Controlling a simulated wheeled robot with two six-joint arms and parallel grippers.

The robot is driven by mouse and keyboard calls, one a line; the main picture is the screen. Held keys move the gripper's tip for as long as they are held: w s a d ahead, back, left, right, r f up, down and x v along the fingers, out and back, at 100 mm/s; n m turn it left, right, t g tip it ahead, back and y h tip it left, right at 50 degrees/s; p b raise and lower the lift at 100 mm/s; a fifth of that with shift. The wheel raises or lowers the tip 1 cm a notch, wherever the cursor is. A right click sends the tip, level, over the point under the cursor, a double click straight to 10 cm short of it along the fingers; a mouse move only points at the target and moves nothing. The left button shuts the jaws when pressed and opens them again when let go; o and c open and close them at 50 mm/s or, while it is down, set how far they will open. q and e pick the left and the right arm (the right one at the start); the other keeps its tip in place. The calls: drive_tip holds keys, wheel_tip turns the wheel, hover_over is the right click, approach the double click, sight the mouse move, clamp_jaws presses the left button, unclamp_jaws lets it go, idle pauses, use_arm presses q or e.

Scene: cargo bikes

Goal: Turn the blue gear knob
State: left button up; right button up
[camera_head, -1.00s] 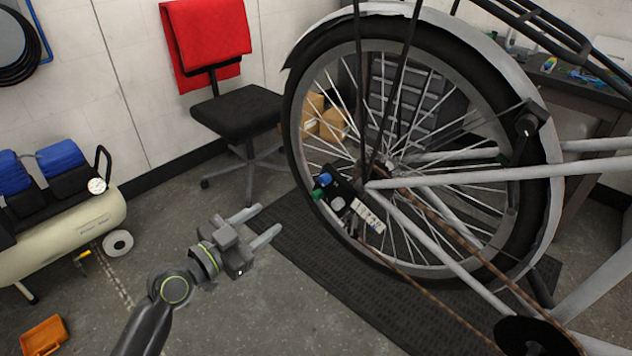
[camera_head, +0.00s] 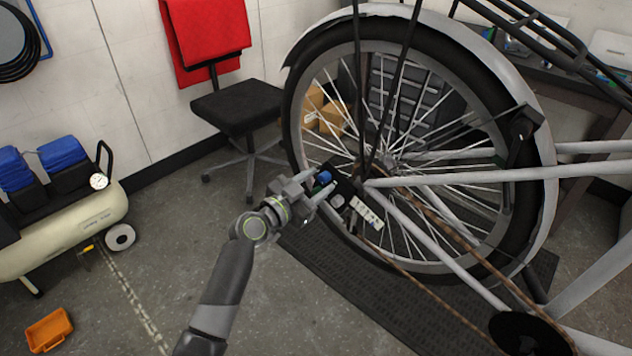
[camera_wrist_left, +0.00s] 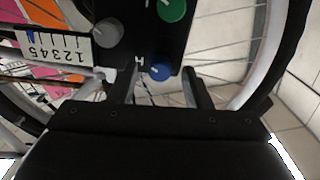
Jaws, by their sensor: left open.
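The blue gear knob (camera_head: 323,177) sits on a small black panel (camera_head: 343,187) beside the wheel hub. In the left wrist view the blue knob (camera_wrist_left: 160,73) lies between the two open fingers of my left gripper (camera_wrist_left: 162,90), near their tips. A green knob (camera_wrist_left: 173,9), a grey knob (camera_wrist_left: 107,32) and a numbered strip (camera_wrist_left: 55,44) are on the same panel. In the head view my left gripper (camera_head: 319,184) is open at the panel, with fingers on either side of the blue knob. Contact with the knob cannot be told. My right gripper is not in view.
The bike wheel (camera_head: 300,95) and frame tube (camera_head: 500,176) stand close to the right of my left gripper. A black chair (camera_head: 237,108) with a red cloth is behind. A compressor (camera_head: 70,235) and orange box (camera_head: 49,330) are at left. Floor between is clear.

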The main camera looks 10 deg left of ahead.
use_arm(q)
drive_tip(key=shift+c, duration=0.4)
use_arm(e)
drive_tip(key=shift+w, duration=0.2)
use_arm(q)
clamp_jaws()
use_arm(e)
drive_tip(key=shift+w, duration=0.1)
